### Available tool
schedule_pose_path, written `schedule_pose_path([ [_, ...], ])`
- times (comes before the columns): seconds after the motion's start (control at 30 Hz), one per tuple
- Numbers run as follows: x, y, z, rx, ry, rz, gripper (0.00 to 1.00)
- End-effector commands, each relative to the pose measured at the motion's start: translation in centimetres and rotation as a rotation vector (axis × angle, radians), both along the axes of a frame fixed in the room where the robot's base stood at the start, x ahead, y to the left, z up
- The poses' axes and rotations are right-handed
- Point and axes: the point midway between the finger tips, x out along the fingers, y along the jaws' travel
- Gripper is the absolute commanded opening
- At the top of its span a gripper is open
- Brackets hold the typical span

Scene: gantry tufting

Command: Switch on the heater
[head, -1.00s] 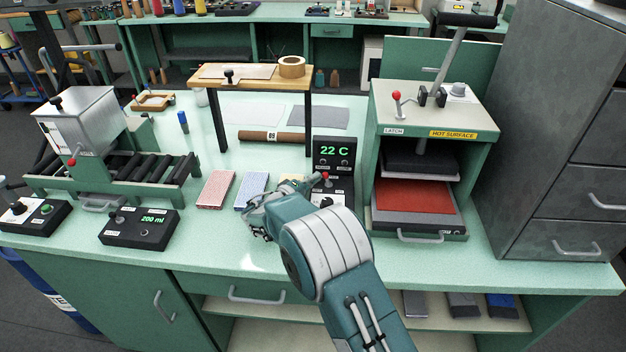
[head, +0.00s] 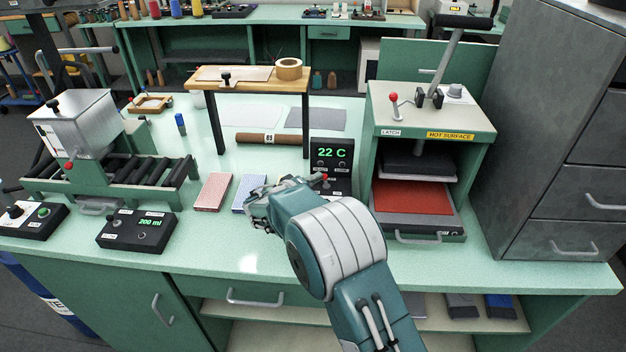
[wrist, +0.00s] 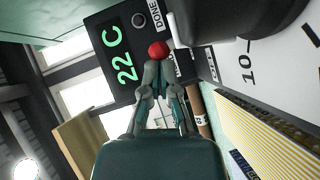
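The heater control box (head: 331,153) is dark, with a green "22 C" display, and stands on the bench left of the press. Its red-knobbed lever (head: 325,178) shows low on the panel. In the wrist view the red knob (wrist: 159,50) lies right at my fingertips (wrist: 162,68), with the "22 C" display (wrist: 118,53) to its left. The fingers converge toward the knob. Whether they grip the lever or only touch it cannot be told.
The press (head: 436,108), marked "HOT SURFACE", stands close at right, with its own red latch lever (head: 393,98). A pink block (head: 213,192) and a blue block (head: 249,191) lie left of the box. A wooden stand (head: 250,80) rises behind.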

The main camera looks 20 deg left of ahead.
Motion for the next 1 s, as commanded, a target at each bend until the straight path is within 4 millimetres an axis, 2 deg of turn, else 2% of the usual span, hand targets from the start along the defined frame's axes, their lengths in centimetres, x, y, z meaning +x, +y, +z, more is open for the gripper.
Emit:
schedule_pose_path([
  [0.47,0.3,-1.3,0.7,0.281,0.069,-0.001,0.00],
  [0.77,0.3,-1.3,0.7,0.281,0.069,0.000,0.00],
  [1.0,0.3,-1.3,1.5,0.281,0.067,0.000,0.00],
])
